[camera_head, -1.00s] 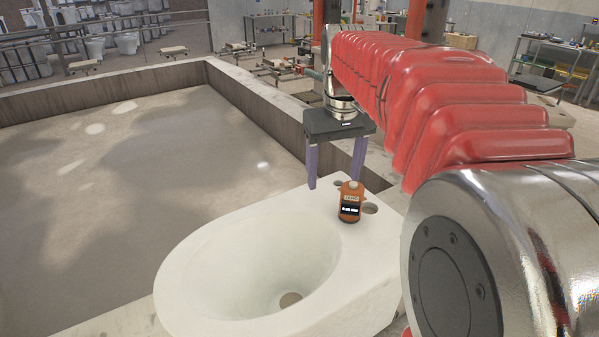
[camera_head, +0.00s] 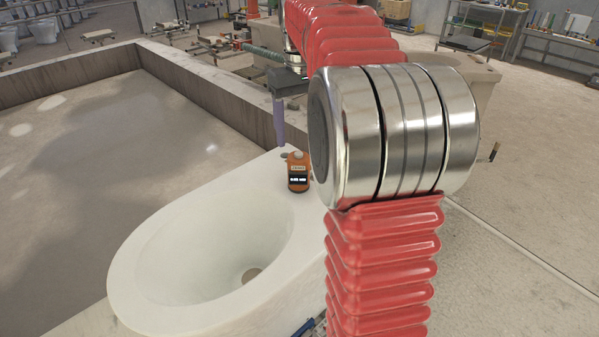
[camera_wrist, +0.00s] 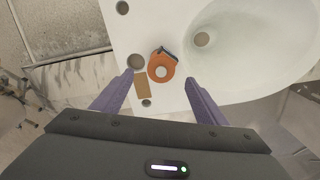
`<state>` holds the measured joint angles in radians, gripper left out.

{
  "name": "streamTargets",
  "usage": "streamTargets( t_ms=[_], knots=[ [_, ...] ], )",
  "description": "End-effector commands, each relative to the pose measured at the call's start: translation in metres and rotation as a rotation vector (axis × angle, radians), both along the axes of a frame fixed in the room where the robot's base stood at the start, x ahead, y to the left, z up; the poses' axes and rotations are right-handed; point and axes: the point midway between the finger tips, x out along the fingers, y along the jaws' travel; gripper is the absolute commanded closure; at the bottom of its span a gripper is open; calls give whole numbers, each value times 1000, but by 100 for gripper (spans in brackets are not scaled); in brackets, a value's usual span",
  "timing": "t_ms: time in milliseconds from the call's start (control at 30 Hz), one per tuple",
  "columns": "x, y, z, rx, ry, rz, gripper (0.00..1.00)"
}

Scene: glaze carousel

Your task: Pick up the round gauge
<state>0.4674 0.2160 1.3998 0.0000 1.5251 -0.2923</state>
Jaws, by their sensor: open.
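The round gauge (camera_head: 298,172) is a small orange device with a pale round top and a dark display. It stands upright on the flat back part of a white toilet bowl (camera_head: 190,205). In the wrist view the gauge (camera_wrist: 161,67) lies just beyond and between the two purple fingers of my gripper (camera_wrist: 160,83). The fingers are spread apart and nothing is between them. In the head view one finger of my gripper (camera_head: 279,122) shows behind the gauge; my arm hides the other.
A flat tan rectangle (camera_wrist: 141,84) lies beside the gauge in the wrist view. Round holes (camera_wrist: 136,62) open in the rim near it. The bowl's deep basin (camera_wrist: 240,40) is close by. A low wall (camera_head: 200,90) runs behind, and shelves (camera_head: 480,25) stand farther back.

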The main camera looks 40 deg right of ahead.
Motion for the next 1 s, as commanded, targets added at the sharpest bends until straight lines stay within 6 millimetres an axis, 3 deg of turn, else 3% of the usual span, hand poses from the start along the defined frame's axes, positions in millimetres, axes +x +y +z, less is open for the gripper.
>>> streamTargets(
  t_ms=[500,1000],
  knots=[
    [0,0,-73,1,2,-1,33],
    [0,1,-82,1,2,-1,33]
  ],
)
